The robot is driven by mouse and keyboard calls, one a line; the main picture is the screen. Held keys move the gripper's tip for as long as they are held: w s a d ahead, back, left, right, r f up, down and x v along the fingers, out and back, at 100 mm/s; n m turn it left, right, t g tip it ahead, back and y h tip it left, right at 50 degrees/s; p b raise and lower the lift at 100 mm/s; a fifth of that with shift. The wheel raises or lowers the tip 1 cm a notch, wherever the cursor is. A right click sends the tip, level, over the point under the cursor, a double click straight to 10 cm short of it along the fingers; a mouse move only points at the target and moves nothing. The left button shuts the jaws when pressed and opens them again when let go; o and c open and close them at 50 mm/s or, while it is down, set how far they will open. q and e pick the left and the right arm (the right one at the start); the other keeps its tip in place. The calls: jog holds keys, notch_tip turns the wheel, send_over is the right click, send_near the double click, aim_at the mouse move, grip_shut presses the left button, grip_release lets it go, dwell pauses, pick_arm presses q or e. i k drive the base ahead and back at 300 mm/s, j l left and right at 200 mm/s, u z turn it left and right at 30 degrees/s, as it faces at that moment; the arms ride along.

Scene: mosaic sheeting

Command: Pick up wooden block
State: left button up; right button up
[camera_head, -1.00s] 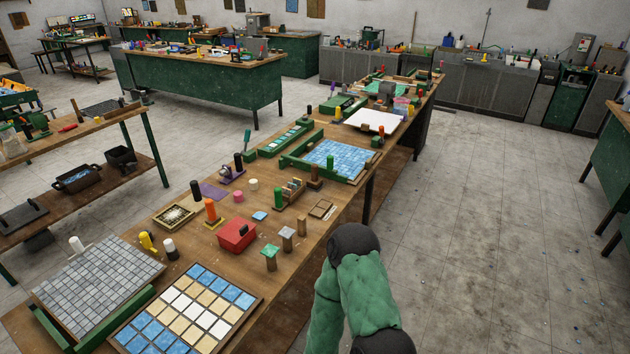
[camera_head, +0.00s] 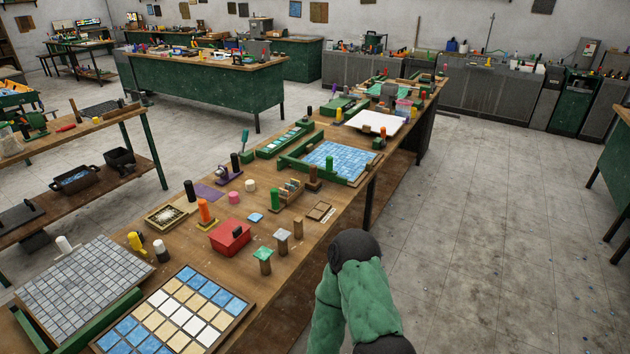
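A small plain wooden block (camera_head: 298,228) stands upright near the right edge of the long wooden workbench (camera_head: 262,312). To its left stand two wooden blocks with tiles on top, one grey-topped (camera_head: 282,242) and one green-topped (camera_head: 264,262). I cannot tell which of these is the one named. A green arm link of mine with dark joints rises at the bottom, beside the bench's right edge. Neither of my grippers shows in the view.
A red box (camera_head: 230,238), a blue, cream and white tile panel (camera_head: 178,312) and a grey mosaic sheet (camera_head: 82,288) lie nearby. A green-framed blue mosaic (camera_head: 340,158) lies farther along. Floor (camera_head: 490,240) to the right is clear.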

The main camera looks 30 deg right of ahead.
aim_at(314, 184)
jog(key=i+l+u, duration=0.3)
jog(key=l, duration=0.55)
jog(key=l+u, duration=0.25)
jog(key=l, duration=0.55)
jog(key=l+u, duration=0.3)
jog(key=l, duration=0.6)
jog(key=i, duration=0.05)
